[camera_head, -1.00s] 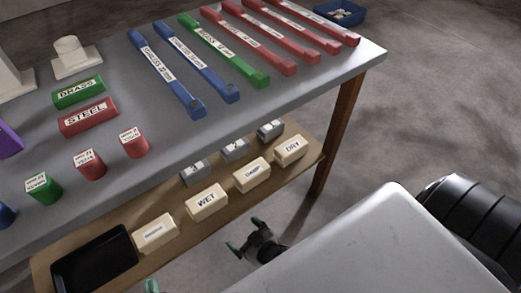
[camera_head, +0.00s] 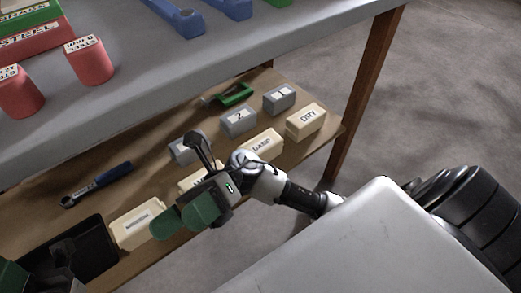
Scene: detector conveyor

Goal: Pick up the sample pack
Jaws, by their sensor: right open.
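Four-sided cream packs stand in a row on the lower wooden shelf. The leftmost cream pack (camera_head: 137,224) has a label too small to read, so I cannot tell if it is the sample pack. The WET pack (camera_head: 190,182) is mostly hidden behind my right gripper (camera_head: 180,182). The DAMP pack (camera_head: 264,145) and DRY pack (camera_head: 306,121) are to its right. My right gripper is open and looks empty, its green-padded finger overlapping the leftmost pack's right end in the picture; contact is unclear. My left gripper (camera_head: 22,275) shows partly at the lower left corner, its jaws unclear.
A black tray (camera_head: 97,247) lies left of the packs. Behind them are grey numbered blocks (camera_head: 238,121), a blue-handled tool (camera_head: 97,184) and a green tool (camera_head: 232,95). The tabletop (camera_head: 150,72) overhangs the shelf, with a wooden leg (camera_head: 366,90) at right.

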